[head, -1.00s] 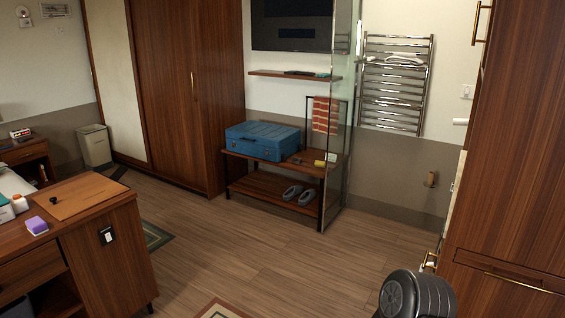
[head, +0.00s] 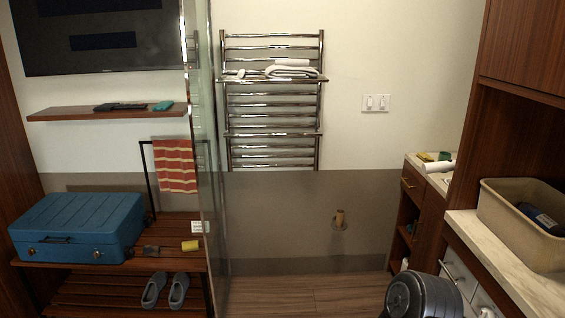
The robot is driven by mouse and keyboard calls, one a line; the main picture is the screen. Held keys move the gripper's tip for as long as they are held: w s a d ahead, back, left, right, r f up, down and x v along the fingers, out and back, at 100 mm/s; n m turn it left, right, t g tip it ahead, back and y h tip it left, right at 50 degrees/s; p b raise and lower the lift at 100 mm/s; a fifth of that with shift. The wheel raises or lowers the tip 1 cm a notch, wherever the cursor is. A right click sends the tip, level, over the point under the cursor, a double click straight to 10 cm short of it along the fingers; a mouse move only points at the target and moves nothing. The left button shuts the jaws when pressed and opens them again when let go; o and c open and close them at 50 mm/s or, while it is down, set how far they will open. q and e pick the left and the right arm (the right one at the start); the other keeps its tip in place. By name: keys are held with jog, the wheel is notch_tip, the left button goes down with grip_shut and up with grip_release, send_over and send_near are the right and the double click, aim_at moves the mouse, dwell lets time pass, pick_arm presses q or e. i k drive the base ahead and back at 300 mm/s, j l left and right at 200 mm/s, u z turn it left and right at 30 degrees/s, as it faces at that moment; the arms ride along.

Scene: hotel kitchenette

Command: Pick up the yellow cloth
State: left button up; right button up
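No large yellow cloth stands out in the head view. A small yellow item (head: 425,156) lies on the light counter at the back right, next to a green item (head: 445,156) and a white roll-like thing. It is too small to tell whether it is a cloth. Another small yellow block-like item (head: 190,245) lies on the wooden bench at the left. Neither of my grippers is in view.
A blue case (head: 78,228) sits on the bench (head: 180,262), with grey slippers (head: 165,290) below. A glass panel (head: 207,150) stands beside it. A beige bin (head: 520,222) sits on the right counter (head: 500,250). A towel rack (head: 272,110) hangs behind. Some bare floor (head: 320,292) shows in front.

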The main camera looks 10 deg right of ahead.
aim_at(426, 158)
jog(key=i+j+z, duration=0.1)
jog(key=i+z, duration=0.35)
jog(key=i+j+z, duration=0.3)
jog(key=i+z, duration=0.15)
jog(key=i+j+z, duration=0.95)
jog(key=k+j, duration=0.05)
jog(key=j, duration=0.05)
